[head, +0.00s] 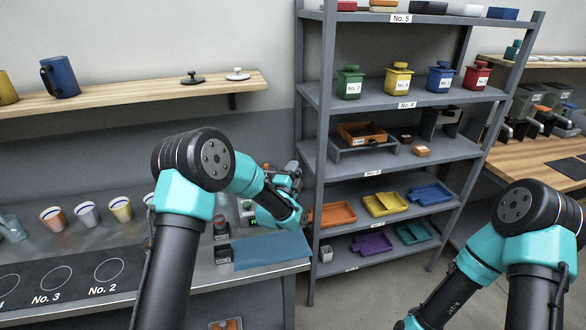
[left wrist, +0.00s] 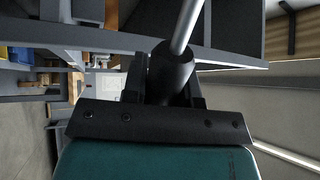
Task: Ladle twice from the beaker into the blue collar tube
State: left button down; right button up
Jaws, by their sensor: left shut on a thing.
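My left gripper (head: 284,180) is over the right end of the metal counter, partly hidden by its own arm. In the left wrist view it is shut on a dark, round handle (left wrist: 172,72) with a thin metal rod, which looks like the ladle. The ladle's bowl is out of that view. Small items with red and green parts (head: 246,211) stand beside the gripper on the counter; I cannot tell the beaker or the blue collar tube among them. My right gripper is out of view; only its arm shows at the lower right.
A blue mat (head: 272,250) lies at the counter's right end. Several cups (head: 87,214) stand on the counter at left, behind a black numbered strip (head: 60,283). A grey shelf rack (head: 318,150) with lidded jars and trays stands close to the right of the gripper.

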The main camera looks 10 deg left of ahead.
pick_arm(q)
jog(key=shift+s+d+f+m+g+h, duration=0.15)
jog(key=shift+d+f+m+h, duration=0.15)
jog(key=shift+f+m, duration=0.5)
jog(key=shift+d+f+m+g+h, duration=0.1)
jog(key=shift+d+f+m+h, duration=0.1)
jog(key=shift+f+m+h, duration=0.45)
jog(key=shift+s+d+f+m+g+h, duration=0.15)
jog(key=shift+d+f+m, duration=0.1)
jog(key=shift+f+m, duration=0.7)
jog(key=shift+r, duration=0.1)
dwell(0.4)
jog(key=shift+w+r, duration=0.1)
jog(key=shift+r, duration=0.05)
